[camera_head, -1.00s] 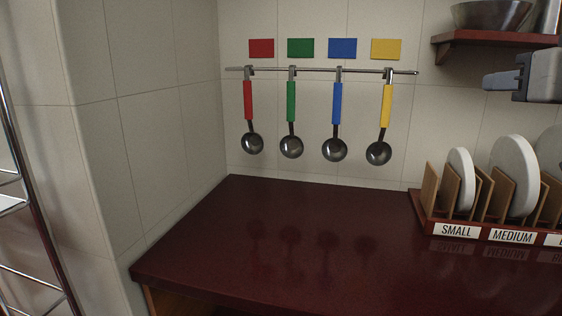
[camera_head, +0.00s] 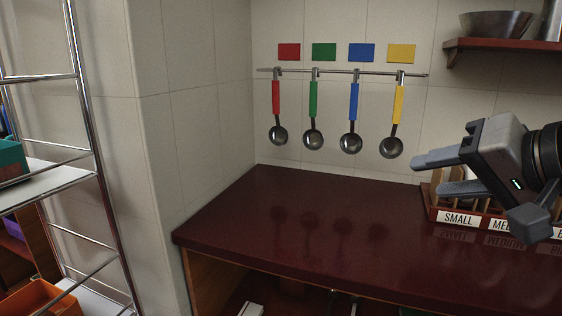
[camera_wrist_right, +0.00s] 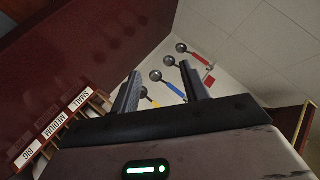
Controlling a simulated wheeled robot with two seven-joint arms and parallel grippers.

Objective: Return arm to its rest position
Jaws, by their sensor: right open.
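My right gripper (camera_head: 437,176) comes in from the right in the head view, in front of the plate rack. Its two fingers are apart with nothing between them, and they point left. In the right wrist view the open fingers (camera_wrist_right: 160,88) also show, with ladles and the wall beyond them. My left gripper is not in view. Red (camera_head: 276,100), green (camera_head: 313,100), blue (camera_head: 354,103) and yellow (camera_head: 398,105) handled ladles hang in a row from a wall rail (camera_head: 340,72), apart from the gripper.
Coloured cards are on the wall above the rail. The dark red counter (camera_head: 330,225) is mostly clear. A labelled plate rack (camera_head: 443,217) stands at right, partly hidden by my gripper. A metal bowl (camera_head: 495,24) sits on a shelf (camera_head: 480,44). A metal-framed rack (camera_head: 92,140) stands at left.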

